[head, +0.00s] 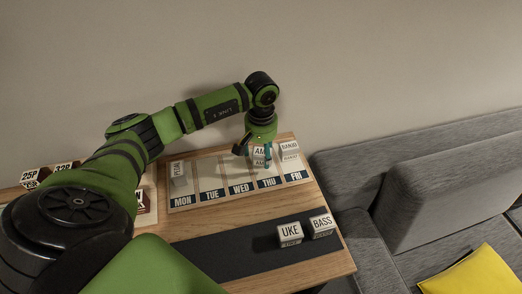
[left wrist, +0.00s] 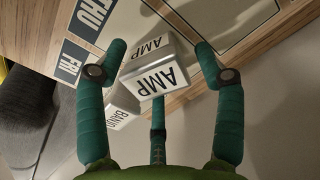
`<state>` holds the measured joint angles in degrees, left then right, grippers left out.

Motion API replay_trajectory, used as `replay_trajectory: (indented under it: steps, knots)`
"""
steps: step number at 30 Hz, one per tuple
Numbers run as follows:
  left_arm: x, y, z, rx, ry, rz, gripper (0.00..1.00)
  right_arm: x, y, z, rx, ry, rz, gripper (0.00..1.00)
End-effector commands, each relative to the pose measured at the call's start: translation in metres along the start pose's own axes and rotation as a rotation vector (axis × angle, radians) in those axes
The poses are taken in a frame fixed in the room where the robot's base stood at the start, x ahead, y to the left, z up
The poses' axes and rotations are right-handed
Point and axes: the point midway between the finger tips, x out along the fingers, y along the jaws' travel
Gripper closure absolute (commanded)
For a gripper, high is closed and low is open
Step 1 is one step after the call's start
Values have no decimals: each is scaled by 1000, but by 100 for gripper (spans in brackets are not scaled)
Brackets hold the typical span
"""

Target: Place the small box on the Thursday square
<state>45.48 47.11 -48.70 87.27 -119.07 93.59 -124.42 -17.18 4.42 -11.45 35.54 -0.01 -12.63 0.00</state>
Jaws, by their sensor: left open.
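A white box marked AMP (head: 260,162) sits on the weekday board (head: 210,192), in the column above the THU label (head: 268,183). In the left wrist view the AMP box (left wrist: 155,74) lies between the spread teal fingers of my left gripper (left wrist: 161,50), with a gap visible on the right side. In the head view my left gripper (head: 255,152) is open at the AMP box and partly covers it. I cannot tell whether a finger touches the box. My right gripper is in neither view.
A BANJO box (head: 289,152) stands close by in the FRI column, and another box (head: 180,174) in the MON column. UKE (head: 290,234) and BASS (head: 322,226) boxes sit on the dark strip (head: 225,257) in front. The TUE and WED columns look clear. The wall is behind.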

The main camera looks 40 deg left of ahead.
Motion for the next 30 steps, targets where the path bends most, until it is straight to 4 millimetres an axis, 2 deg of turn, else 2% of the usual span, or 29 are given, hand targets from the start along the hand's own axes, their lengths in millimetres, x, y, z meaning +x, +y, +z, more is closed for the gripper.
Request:
replay_trajectory:
  steps: [1, 5, 12, 18, 24, 30]
  knots:
    - [-5, 0, 0, 0, 1, 1, 31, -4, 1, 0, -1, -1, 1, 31]
    - [-24, 0, -2, 0, 5, 2, 31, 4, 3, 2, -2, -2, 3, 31]
    - [-78, 1, -2, 0, 5, 3, 31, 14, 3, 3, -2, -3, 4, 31]
    - [-110, 0, -1, -1, 3, 1, 31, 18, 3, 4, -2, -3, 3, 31]
    - [-122, 0, -1, -1, 1, 0, 31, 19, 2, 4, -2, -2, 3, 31]
    - [-122, 0, 0, -1, 0, 0, 31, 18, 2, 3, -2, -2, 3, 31]
